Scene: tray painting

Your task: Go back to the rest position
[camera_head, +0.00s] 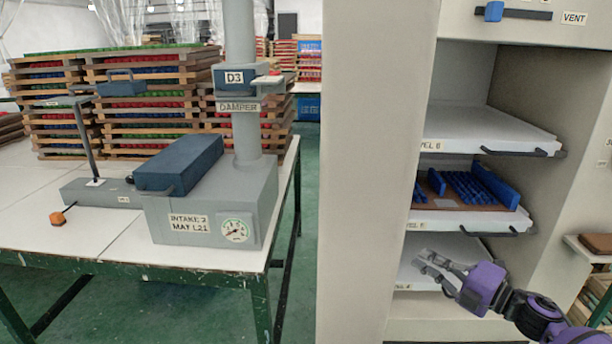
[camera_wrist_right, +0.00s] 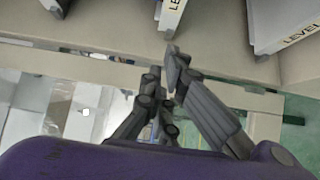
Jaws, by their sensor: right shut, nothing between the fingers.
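My right gripper (camera_head: 432,266) comes in from the lower right on a purple arm. It is in front of the cabinet's lower shelves, near the level 4 shelf (camera_head: 408,274). In the right wrist view the grey fingers (camera_wrist_right: 168,95) are together with nothing between them. My left gripper is in neither view.
The cabinet (camera_head: 362,170) has pull-out shelves with black handles. The middle shelf carries a brown tray (camera_head: 462,204) with blue parts. To the left a green-framed table (camera_head: 110,263) holds a grey machine (camera_head: 262,205) with a gauge. Stacked racks (camera_head: 150,105) stand behind. Green floor shows between.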

